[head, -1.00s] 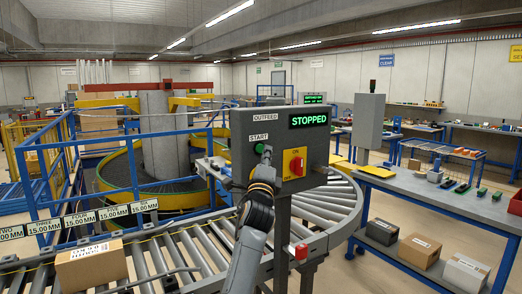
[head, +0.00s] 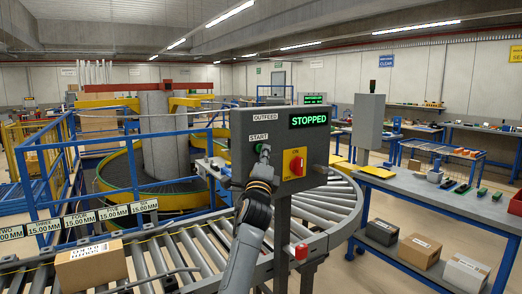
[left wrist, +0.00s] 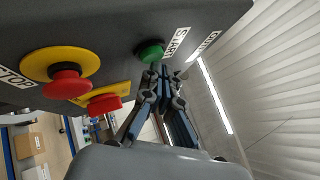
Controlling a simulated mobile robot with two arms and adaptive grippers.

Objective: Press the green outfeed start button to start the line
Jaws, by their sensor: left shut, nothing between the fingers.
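The green start button (head: 258,148) sits on the grey outfeed control box (head: 240,180), under the START label. The box display (head: 309,120) reads STOPPED. My left gripper (head: 265,151) is shut and empty, its fingertips at the button's lower right edge in the head view. In the left wrist view the green button (left wrist: 150,51) shows just beyond the fingertips (left wrist: 160,68); I cannot tell whether they touch it. My right gripper is not in view.
A red and yellow switch (head: 295,163) is right of the button. In the left wrist view a red mushroom button (left wrist: 67,81) sits on a yellow disc. The roller conveyor (head: 325,205) curves behind the box, and a carton (head: 90,263) lies on it at the left.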

